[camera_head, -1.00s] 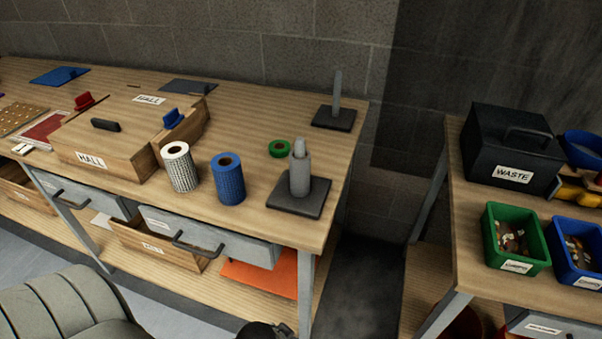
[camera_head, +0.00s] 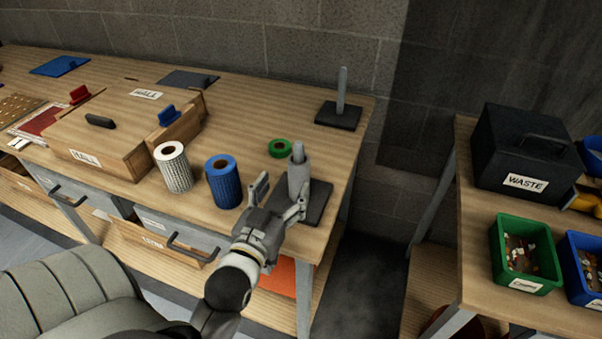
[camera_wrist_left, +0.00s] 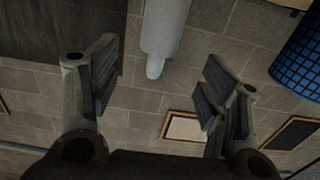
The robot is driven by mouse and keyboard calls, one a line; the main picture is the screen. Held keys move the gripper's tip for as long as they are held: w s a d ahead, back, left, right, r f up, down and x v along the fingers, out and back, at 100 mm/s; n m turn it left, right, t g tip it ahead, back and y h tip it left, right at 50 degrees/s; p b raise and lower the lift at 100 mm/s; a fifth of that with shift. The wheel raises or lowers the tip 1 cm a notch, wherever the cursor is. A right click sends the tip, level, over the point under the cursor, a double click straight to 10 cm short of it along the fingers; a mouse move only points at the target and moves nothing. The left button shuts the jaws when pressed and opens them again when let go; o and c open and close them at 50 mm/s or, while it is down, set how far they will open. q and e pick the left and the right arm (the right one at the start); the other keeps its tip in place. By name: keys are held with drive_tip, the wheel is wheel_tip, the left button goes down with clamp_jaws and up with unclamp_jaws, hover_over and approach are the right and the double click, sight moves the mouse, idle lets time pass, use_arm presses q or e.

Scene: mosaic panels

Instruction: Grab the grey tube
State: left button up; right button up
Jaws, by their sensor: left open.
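The grey tube (camera_head: 299,178) stands upright on a post with a dark square base (camera_head: 318,204), near the right end of the workbench. My left gripper (camera_head: 283,194) is open and empty, just in front of the tube. In the left wrist view the picture is upside down. There the tube (camera_wrist_left: 165,25) shows at the top, between the directions of the two spread fingers (camera_wrist_left: 163,85), and they seem not to touch it. Its lower part is cut off by that frame. My right gripper is not in view.
A blue roll (camera_head: 224,184) and a white patterned roll (camera_head: 174,170) stand left of the gripper. A green tape ring (camera_head: 280,148) lies behind it. An empty post stand (camera_head: 339,114) is at the back right. A gap separates the other bench with a waste box (camera_head: 520,150).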

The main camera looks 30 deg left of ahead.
sight(295, 171)
use_arm(q)
drive_tip(key=x, duration=0.3)
drive_tip(key=shift+w+a+r+p, duration=0.1)
drive_tip(key=shift+w+p, duration=0.2)
drive_tip(key=shift+p, duration=0.1)
drive_tip(key=shift+w, duration=0.3)
drive_tip(key=shift+f+p+x, duration=0.15)
drive_tip(key=shift+p+x, duration=0.3)
drive_tip(key=shift+x, duration=0.95)
drive_tip(key=shift+f+p+x, duration=0.2)
drive_tip(key=shift+p+x, duration=0.25)
drive_tip(key=shift+x, duration=0.95)
drive_tip(key=shift+s, duration=0.1)
drive_tip(key=shift+c, duration=0.5)
drive_tip(key=c, duration=1)
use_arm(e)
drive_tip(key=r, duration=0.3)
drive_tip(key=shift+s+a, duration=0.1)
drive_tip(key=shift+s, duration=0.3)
